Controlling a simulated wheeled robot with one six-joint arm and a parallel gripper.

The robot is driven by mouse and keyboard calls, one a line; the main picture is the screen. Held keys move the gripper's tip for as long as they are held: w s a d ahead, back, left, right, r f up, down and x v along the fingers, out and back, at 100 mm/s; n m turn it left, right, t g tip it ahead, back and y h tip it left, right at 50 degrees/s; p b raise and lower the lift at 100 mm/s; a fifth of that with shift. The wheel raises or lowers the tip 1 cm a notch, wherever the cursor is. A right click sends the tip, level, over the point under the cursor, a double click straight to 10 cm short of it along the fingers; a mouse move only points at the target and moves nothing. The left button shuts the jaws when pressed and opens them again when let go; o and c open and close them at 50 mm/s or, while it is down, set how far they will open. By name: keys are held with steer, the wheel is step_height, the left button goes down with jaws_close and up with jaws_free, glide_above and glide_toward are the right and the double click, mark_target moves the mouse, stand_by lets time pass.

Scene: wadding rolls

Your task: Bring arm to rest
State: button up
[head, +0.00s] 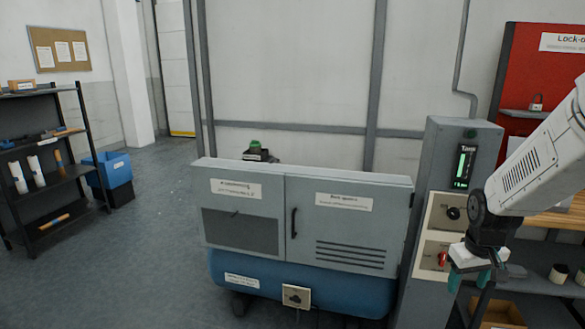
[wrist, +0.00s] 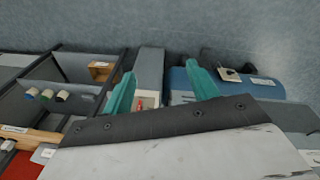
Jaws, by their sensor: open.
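My gripper (head: 469,281) hangs at the end of my white arm on the right of the head view, its teal fingers pointing down. It appears in front of the grey control column (head: 470,136), by the panel with a red knob (head: 442,258). In the wrist view my gripper (wrist: 160,68) has its two teal fingers spread well apart. Nothing is between them in its grasp; the column and the floor show beyond. Whether the fingers touch the column cannot be told.
A grey cabinet (head: 246,242) on a blue tank (head: 330,292) stands left of the column. A workbench with an open wooden box (head: 502,314) and a red board (head: 545,75) are at right. A black shelf (head: 62,180) and blue bin (head: 112,168) stand far left. Floor between is clear.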

steer(key=s+a+r, duration=0.4)
steer(key=s+r, duration=0.1)
steer(key=s, duration=0.3)
steer(key=s+a+r, duration=0.5)
steer(key=s, duration=0.4)
steer(key=s+a+r+y, duration=0.1)
steer(key=s+a+r, duration=0.4)
steer(key=s, duration=0.3)
steer(key=shift+s+r+m, duration=0.25)
steer(key=shift+m, duration=0.05)
